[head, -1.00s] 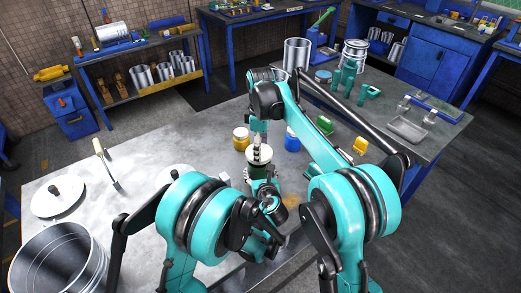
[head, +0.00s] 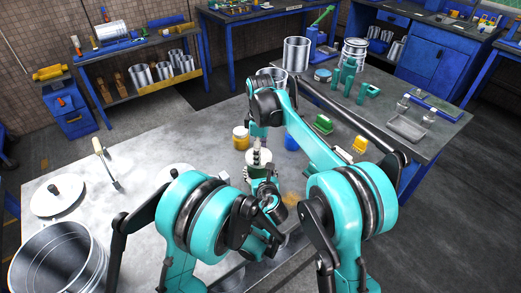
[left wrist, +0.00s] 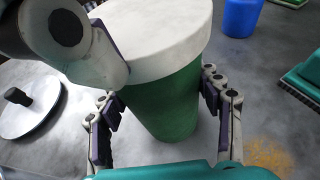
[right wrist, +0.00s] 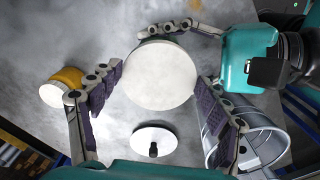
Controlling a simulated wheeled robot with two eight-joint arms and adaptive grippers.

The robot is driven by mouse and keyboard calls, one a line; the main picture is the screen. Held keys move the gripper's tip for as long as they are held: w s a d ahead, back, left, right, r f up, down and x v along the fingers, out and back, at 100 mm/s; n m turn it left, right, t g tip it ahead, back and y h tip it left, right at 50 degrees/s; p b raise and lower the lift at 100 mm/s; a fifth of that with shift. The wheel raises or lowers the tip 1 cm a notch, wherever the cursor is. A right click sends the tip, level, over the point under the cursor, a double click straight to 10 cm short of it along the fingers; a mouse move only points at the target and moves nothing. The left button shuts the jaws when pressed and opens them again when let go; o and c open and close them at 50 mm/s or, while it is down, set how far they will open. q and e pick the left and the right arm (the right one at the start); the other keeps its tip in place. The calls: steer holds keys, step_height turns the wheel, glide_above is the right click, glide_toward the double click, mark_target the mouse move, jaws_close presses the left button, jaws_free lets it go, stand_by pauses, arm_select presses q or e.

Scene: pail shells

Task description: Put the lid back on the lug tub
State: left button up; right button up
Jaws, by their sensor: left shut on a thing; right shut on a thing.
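The green lug tub (left wrist: 165,108) stands upright on the grey table, under its flat white lid (left wrist: 150,45). The lid covers the tub's top and looks level; I cannot tell whether it is fully pressed down. My left gripper (left wrist: 160,88) is shut on the tub's body, one finger on each side. My right gripper (right wrist: 159,78) is shut on the lid from above, its fingers at opposite edges. The lid's round white top (right wrist: 160,76) fills the space between them. In the head view the lid (head: 254,160) is partly hidden by my arms.
Table between is clear.

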steer(key=shift+f, duration=0.6)
stand_by(0.5)
steer(key=o, duration=0.9)
step_height(320, 180, up, 12)
steer(key=shift+f, duration=0.1)
arm_select(q)
steer(key=o, duration=1.8)
steer(key=shift+c, duration=0.2)
